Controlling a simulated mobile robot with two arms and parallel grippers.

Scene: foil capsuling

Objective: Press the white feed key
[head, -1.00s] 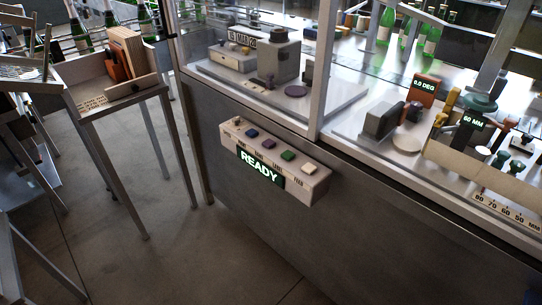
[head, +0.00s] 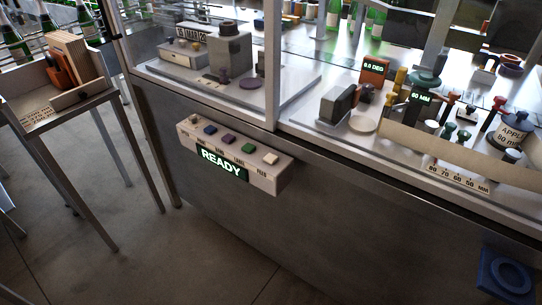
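The white feed key (head: 270,158) is the small pale square key at the right end of the control box (head: 264,182). The box is fixed to the front of the grey machine cabinet. A green key (head: 249,149), a purple key (head: 228,139), a blue key (head: 210,130) and a pale key (head: 195,122) sit in a row to its left. A lit display (head: 221,163) on the box front reads READY. Nothing covers the feed key. Neither of my grippers shows in the head view.
The cabinet (head: 330,215) fills the middle and right. Bench devices stand above it behind posts and clear panels. A side table (head: 40,110) with a wooden holder is at the left. A blue ring-marked object (head: 508,275) is at the lower right. The floor before the box is clear.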

